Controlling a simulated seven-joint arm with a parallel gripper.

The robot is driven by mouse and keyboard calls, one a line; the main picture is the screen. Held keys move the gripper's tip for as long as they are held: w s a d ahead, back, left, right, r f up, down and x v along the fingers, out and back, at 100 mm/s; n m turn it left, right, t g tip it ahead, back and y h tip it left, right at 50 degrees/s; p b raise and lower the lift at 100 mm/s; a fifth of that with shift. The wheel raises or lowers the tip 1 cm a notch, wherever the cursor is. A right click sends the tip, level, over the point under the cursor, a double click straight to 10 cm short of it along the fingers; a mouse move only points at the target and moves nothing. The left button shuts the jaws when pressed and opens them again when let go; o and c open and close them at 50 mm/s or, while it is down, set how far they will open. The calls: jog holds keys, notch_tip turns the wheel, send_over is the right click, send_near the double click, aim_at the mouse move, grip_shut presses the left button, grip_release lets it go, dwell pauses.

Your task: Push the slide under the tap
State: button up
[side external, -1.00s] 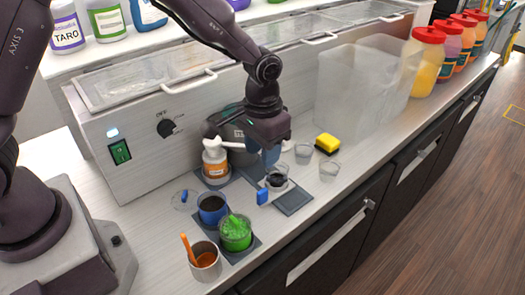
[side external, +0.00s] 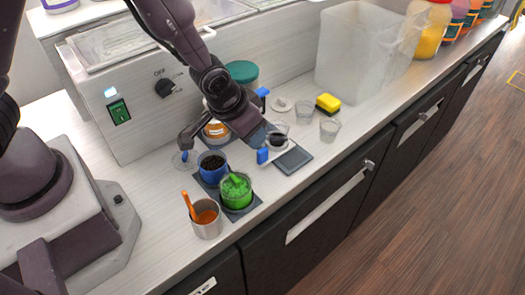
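The slide (side external: 293,160) looks like a dark flat plate in a pale rail on the counter, with an upright blue tab (side external: 262,156) at its left end. A small clear cup (side external: 277,137) with dark contents stands at its back end. My gripper (side external: 225,137) is low over the counter, left of and behind the blue tab. One dark finger spreads out to the left, apart from the other side, so it looks open, with nothing seen in it. I cannot tell whether it touches the tab. My wrist hides most of the green-topped dispenser (side external: 243,72) and its tap.
A blue cup (side external: 212,165), a green cup (side external: 236,190) and a metal cup (side external: 206,220) with an orange stick stand in front. An orange-labelled jar (side external: 215,128) is partly hidden behind my gripper. Clear cups (side external: 330,129) and a yellow sponge (side external: 328,102) lie right.

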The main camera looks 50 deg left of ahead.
aim_at(261, 151)
jog(key=x, duration=0.9)
jog(key=shift+f, duration=0.2)
grip_shut()
